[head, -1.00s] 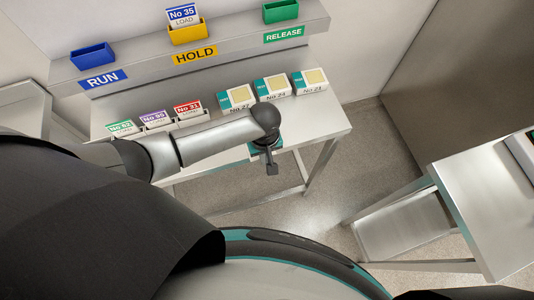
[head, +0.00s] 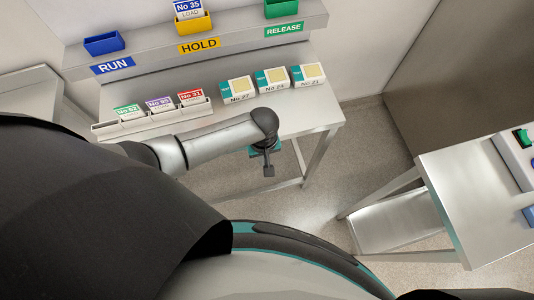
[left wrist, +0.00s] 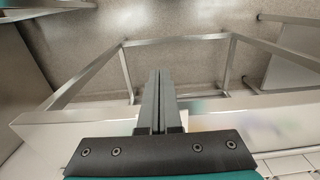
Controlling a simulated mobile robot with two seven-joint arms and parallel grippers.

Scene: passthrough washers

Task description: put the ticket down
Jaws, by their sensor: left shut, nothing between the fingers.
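A ticket marked No 35 LOAD (head: 188,9) stands in the yellow holder (head: 194,23) over the HOLD label on the shelf. Three more tickets, No 62 (head: 127,112), No 95 (head: 159,104) and No 31 (head: 190,97), stand in a pale rack (head: 150,122) on the bench. My left gripper (head: 268,170) is in front of the bench's front edge, shut and empty. In the left wrist view its two fingers (left wrist: 160,76) lie together with no ticket between them. My right gripper is not in view.
A blue holder (head: 104,43) over RUN and a green holder (head: 282,8) over RELEASE look empty. Three boxes, including No 27 (head: 238,90), stand on the bench (head: 318,117). A second metal table (head: 475,200) with a green-switched panel (head: 520,140) is at right. Floor shows between them.

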